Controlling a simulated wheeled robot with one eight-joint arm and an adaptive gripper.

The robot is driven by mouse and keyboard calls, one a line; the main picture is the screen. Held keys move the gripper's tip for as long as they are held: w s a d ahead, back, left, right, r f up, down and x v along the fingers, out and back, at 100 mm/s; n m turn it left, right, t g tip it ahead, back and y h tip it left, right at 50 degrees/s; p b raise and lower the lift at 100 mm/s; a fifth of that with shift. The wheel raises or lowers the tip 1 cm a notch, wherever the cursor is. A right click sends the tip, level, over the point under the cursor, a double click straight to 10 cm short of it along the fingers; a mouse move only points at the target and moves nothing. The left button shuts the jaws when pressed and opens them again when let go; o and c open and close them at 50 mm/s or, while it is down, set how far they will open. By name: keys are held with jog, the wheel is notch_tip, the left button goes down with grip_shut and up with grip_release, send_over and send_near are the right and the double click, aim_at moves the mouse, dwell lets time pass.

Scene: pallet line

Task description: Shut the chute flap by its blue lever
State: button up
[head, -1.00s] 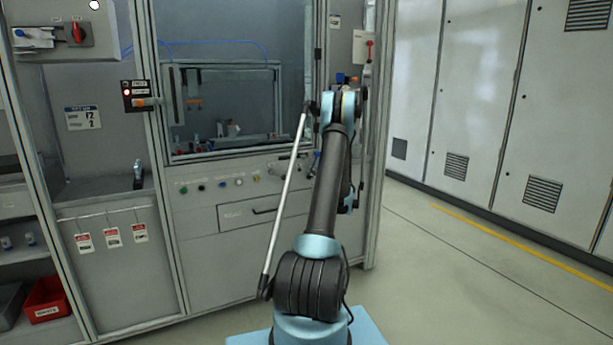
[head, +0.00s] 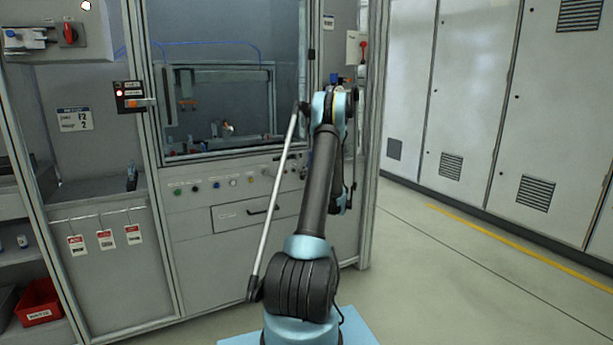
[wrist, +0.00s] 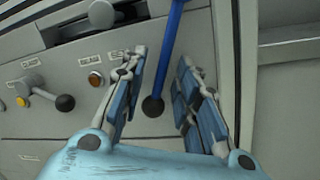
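In the wrist view the blue lever (wrist: 173,45) comes down from the top edge and ends in a dark ball knob (wrist: 152,106). My gripper (wrist: 162,62) is open, with one finger on each side of the lever. The lever looks closer to the right finger, and I see no grip on it. I cannot tell how deep it lies between the fingers. The chute flap cannot be made out. In the head view my arm hides the gripper and the lever.
The grey panel beside the lever carries an orange button (wrist: 96,78) and a black-knobbed handle (wrist: 65,102). A red-knobbed lever (head: 363,46) stands on the machine's right post. A drawer (head: 240,215) lies left of my arm. The floor (head: 440,260) to the right is clear.

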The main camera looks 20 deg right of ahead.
jog(key=v, duration=1.2)
jog(key=shift+a, duration=0.15)
